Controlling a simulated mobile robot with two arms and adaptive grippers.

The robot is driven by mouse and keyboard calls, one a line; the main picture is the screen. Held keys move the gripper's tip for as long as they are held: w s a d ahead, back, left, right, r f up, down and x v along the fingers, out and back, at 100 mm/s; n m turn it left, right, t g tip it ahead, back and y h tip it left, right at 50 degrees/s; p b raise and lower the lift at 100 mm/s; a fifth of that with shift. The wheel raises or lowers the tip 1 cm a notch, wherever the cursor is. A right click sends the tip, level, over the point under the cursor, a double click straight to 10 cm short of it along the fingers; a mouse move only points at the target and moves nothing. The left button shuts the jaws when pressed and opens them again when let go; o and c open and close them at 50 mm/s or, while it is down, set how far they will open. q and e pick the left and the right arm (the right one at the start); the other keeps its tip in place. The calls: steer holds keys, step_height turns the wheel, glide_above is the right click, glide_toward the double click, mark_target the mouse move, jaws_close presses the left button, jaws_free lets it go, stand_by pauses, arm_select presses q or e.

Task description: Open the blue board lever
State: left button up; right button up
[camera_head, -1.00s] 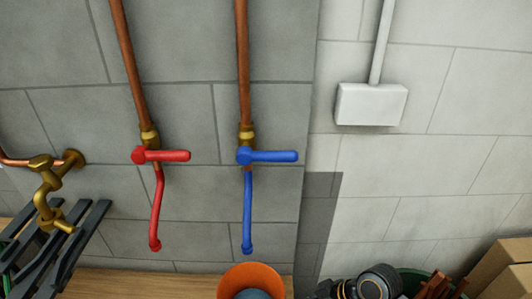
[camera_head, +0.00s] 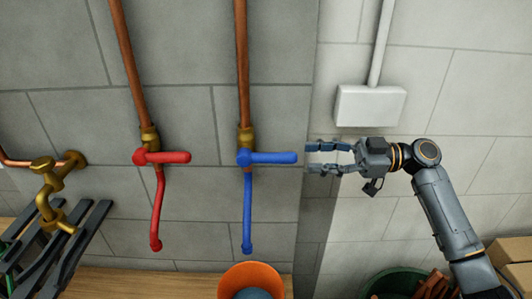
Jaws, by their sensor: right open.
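The blue lever (camera_head: 272,158) sits on the right-hand copper pipe in the head view. It points to the right, about level, crosswise to the pipe, above a blue spout (camera_head: 247,208). My right gripper (camera_head: 308,158) is at the free end of the blue lever, to its right, with its fingers pointing left. It is open and looks empty. A narrow gap seems to show between the fingertips and the lever's end; the depth between them is hard to tell. My left gripper is not in view.
A red lever (camera_head: 165,157) with a red spout is on the pipe to the left. A brass tap (camera_head: 45,190) is at far left above a dark rack (camera_head: 70,250). An orange bucket (camera_head: 272,275) stands below the blue spout. A white box (camera_head: 370,106) is on the wall above my gripper.

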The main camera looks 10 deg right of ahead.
mark_target(252, 158)
steer(key=a+p, duration=0.1)
steer(key=a, duration=0.2)
steer(key=w+a+p, duration=0.1)
steer(key=a, duration=0.2)
steer(key=w+a+p, duration=0.1)
steer(key=a+p, duration=0.1)
steer(key=a, duration=0.2)
steer(key=shift+r, duration=0.15)
steer(key=shift+a, duration=0.55)
steer(key=shift+w+f, duration=0.1)
steer(key=shift+f, duration=0.1)
jaws_close()
